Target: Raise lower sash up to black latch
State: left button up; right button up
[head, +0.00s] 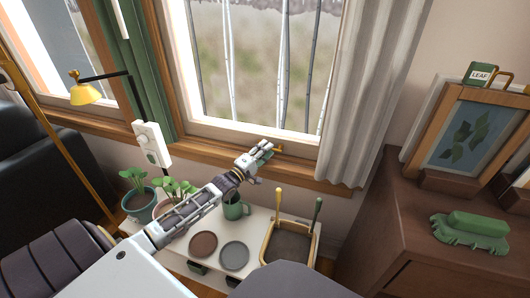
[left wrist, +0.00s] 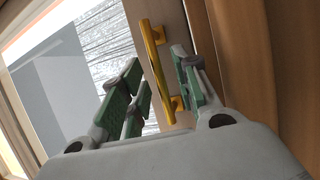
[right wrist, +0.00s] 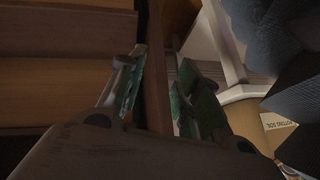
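The lower sash (head: 245,130) is the pale-framed window pane at top centre of the head view; its bottom rail sits close above the wooden sill. A gold bar handle (left wrist: 155,70) is fixed to the sash's pale rail in the left wrist view. It shows partly beside my left gripper (head: 266,151) in the head view. In the left wrist view my left gripper (left wrist: 157,60) is open, with its green-padded fingers on either side of the handle, not closed on it. My right gripper (right wrist: 163,62) is open and holds nothing I can see. I see no black latch.
A white low table (head: 215,222) below the window bears potted plants, a green mug (head: 236,209), two plates and a tray (head: 290,243). A grey curtain (head: 365,90) hangs right of the sash. A yellow lamp (head: 85,93) and a brown cabinet (head: 425,215) flank the window.

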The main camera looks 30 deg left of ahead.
dwell(0.3)
pick_arm(q)
jog(key=c, duration=0.6)
grip_shut()
jog(key=shift+r, duration=0.15)
